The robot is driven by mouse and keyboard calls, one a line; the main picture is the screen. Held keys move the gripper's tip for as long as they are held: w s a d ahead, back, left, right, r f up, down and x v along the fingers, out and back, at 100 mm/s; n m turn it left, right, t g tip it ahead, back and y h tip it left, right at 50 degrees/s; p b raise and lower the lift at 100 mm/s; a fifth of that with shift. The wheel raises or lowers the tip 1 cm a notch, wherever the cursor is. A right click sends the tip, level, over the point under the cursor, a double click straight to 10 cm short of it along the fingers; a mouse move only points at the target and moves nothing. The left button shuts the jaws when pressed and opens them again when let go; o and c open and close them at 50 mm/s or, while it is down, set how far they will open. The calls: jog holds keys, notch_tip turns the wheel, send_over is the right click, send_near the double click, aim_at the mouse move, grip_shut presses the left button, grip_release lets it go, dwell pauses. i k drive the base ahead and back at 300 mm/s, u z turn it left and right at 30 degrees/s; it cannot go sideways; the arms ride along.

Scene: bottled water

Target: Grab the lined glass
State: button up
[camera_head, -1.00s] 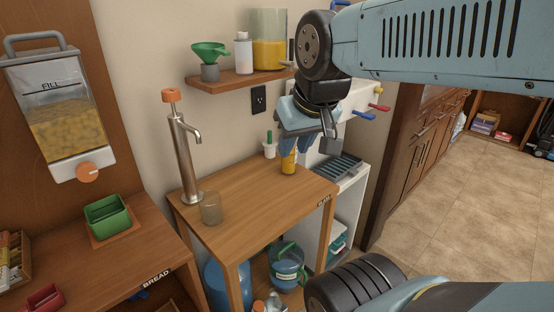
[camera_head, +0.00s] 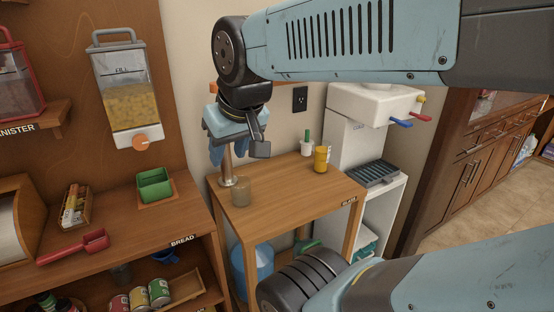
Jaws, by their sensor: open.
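A clear, brownish-looking glass (camera_head: 241,191) stands upright on the wooden table, near its left side and just in front of the metal pump tap (camera_head: 227,168). Any lines on it are too small to make out. My gripper (camera_head: 215,152), with blue fingers, is open and empty. In the picture it is up and to the left of the glass, apart from it, and it covers the upper part of the tap. A yellow cup (camera_head: 321,159) stands farther right on the same table.
The wooden table (camera_head: 290,200) is clear between the glass and yellow cup. A white pot with a green-handled item (camera_head: 307,146) stands at the back.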

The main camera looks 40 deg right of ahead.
aim_at(322, 149)
jog(key=z, duration=0.15)
jog(key=i, duration=0.15)
jog(key=u, duration=2.05)
jog(key=k, duration=2.2)
jog(key=z, duration=1.15)
jog(key=i, duration=1)
